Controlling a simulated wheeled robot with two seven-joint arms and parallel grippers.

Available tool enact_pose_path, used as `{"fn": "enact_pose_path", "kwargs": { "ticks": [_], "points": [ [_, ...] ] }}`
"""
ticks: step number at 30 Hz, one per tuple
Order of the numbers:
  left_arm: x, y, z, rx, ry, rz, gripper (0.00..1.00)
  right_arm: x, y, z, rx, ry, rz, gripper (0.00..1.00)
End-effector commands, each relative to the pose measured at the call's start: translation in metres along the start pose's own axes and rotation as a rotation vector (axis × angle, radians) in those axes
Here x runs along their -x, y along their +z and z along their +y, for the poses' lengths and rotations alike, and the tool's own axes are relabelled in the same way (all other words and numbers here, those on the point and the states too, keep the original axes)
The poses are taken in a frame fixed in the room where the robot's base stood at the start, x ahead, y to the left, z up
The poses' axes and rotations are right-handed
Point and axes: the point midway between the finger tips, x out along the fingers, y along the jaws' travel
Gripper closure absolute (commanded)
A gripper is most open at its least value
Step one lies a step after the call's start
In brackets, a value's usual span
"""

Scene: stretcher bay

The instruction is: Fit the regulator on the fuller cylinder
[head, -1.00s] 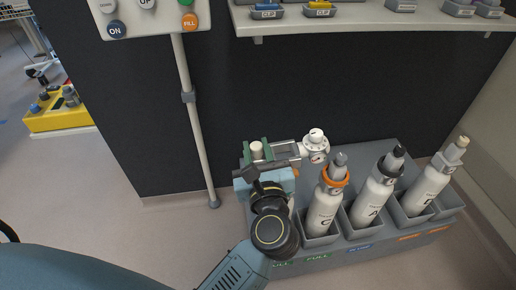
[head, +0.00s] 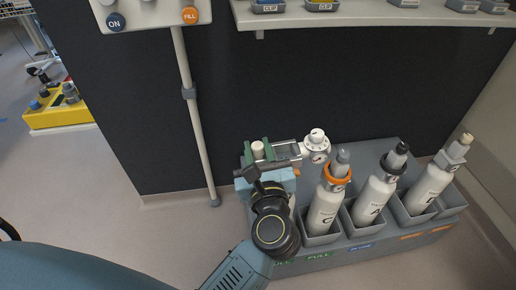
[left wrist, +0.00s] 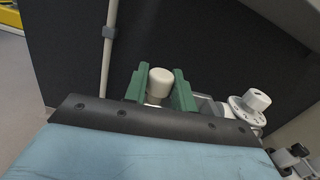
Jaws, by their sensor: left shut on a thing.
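My left gripper (head: 258,151) has green finger pads shut on a cream knob, which also shows between the pads in the left wrist view (left wrist: 160,82). The knob appears to belong to the white regulator (head: 317,146), whose dial and gauge stick out to the right. The regulator is over the back left of the grey rack, left of and behind the orange-collared cylinder (head: 325,208) marked C. A cylinder marked A (head: 371,198) and another pale cylinder (head: 427,190) stand further right. My wrist hides the rack's left end. My right gripper is not in view.
The grey rack (head: 345,252) has green FULL, blue and orange labels along its front. A shelf with small bins (head: 360,17) hangs above. A control panel (head: 150,12) on a pole (head: 195,130) stands left. A yellow case (head: 60,115) sits far left. Floor left is clear.

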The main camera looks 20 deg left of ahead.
Motion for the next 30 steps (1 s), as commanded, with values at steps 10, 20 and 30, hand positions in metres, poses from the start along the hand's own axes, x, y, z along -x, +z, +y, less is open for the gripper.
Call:
{"fn": "enact_pose_path", "kwargs": {
  "ticks": [10,20,30],
  "points": [
    [0.0,-0.015,0.002,0.002,0.0,-0.001,1.0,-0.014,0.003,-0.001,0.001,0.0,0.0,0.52],
    [0.001,-0.028,0.004,0.002,0.0,-0.001,1.0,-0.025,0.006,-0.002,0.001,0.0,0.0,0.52],
    [0.001,-0.029,0.004,0.002,0.0,-0.001,1.0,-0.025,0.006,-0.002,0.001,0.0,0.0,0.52]
  ]
}}
